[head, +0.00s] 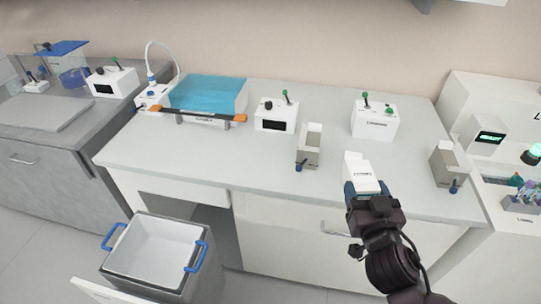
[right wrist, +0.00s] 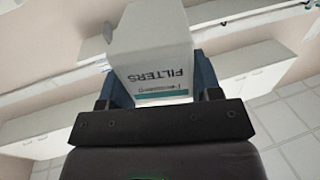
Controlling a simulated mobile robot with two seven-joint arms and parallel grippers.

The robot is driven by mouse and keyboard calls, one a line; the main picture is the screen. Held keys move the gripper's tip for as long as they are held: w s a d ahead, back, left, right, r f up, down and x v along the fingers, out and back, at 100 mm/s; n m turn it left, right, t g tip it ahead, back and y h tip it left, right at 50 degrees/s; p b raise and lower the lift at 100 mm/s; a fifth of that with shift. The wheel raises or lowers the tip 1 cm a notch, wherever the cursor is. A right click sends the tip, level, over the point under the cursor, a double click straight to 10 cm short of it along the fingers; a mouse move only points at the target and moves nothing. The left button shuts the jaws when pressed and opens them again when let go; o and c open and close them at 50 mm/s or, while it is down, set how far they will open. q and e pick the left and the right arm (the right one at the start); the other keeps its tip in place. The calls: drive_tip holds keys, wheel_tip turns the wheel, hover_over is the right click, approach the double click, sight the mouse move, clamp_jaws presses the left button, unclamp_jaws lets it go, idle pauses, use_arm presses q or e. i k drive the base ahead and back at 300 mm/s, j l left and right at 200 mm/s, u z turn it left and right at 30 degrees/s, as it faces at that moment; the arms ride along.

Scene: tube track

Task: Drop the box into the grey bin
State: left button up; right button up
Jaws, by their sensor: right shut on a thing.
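A white box (head: 360,171) is held in my right gripper (head: 364,190), over the front part of the counter right of centre in the head view. In the right wrist view the box (right wrist: 155,50) is marked "FILTERS", and the blue fingers of my right gripper (right wrist: 155,88) press on its two sides. The grey bin (head: 155,247) stands on the floor at the lower left, in front of the counter. It has a white inside, blue handles and an open top, and looks empty. The gripper and box are well to the right of the bin. My left gripper is not in view.
The counter (head: 230,165) carries white devices with green-tipped levers (head: 277,115), a blue-topped unit (head: 208,95) and two small open holders (head: 309,147). The counter's front edge lies between the box and the bin. A white panel (head: 95,290) stands by the bin.

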sight(171, 263)
drive_tip(key=k, duration=0.6)
drive_tip(key=k+l+z, duration=0.1)
drive_tip(key=k+z, duration=0.15)
drive_tip(key=k, duration=0.4)
drive_tip(key=j+z, duration=0.2)
drive_tip(key=z, duration=0.75)
drive_tip(key=j, duration=0.9)
drive_tip(key=k+j, duration=0.15)
drive_tip(key=j, duration=1.7)
drive_tip(key=k+j, duration=0.15)
drive_tip(key=j, duration=0.8)
